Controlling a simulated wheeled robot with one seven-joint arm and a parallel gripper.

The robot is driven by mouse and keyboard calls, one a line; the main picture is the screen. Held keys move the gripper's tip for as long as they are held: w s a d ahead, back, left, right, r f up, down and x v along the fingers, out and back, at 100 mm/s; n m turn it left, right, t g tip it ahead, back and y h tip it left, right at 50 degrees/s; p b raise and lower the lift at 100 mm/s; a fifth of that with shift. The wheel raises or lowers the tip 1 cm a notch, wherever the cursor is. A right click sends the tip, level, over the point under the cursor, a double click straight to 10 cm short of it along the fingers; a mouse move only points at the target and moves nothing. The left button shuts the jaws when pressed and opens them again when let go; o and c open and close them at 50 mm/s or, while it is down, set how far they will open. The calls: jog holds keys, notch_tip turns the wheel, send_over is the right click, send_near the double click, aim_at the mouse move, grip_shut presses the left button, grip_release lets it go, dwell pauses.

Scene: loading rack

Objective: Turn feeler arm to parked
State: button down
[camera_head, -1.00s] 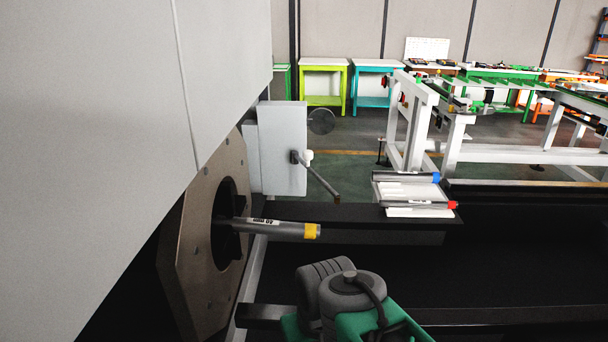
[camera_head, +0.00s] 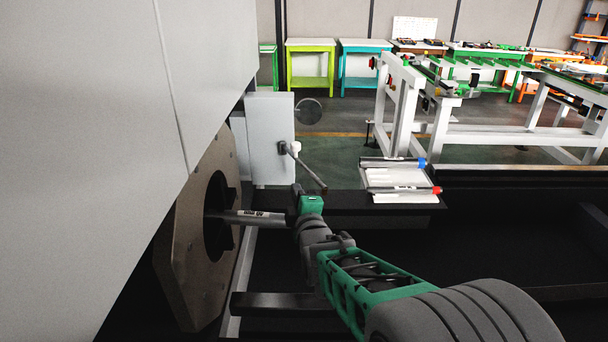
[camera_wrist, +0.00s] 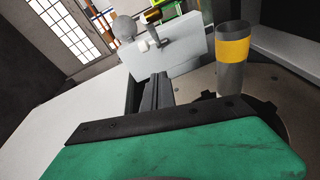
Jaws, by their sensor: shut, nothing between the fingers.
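The feeler arm (camera_head: 307,171) is a thin dark rod with a white knob at its pivot, on the side of a pale grey box (camera_head: 268,135). It slants down to the right in the head view. In the wrist view the box (camera_wrist: 185,50) stands ahead, with the feeler arm's pivot and knob (camera_wrist: 143,46) on its face. My gripper (camera_head: 296,188) is just below the feeler arm in the head view, apart from the box. In the wrist view its narrow fingers (camera_wrist: 156,88) are together, with nothing between them, pointing towards the box.
A grey bar (camera_head: 245,216) sticks out of the round opening in a brown plate (camera_head: 190,275), close to my gripper. Its yellow band (camera_wrist: 233,50) shows in the wrist view. A tray (camera_head: 395,182) with bars lies right. A large grey housing (camera_head: 90,130) fills the left.

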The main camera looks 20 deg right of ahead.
jog(key=w+d+f+p, duration=0.1)
jog(key=w+d+p, duration=0.2)
jog(key=w+d, duration=0.2)
jog(key=w, duration=0.3)
jog(key=shift+w+d, duration=0.15)
jog(key=shift+w, duration=0.05)
jog(key=shift+f, duration=0.15)
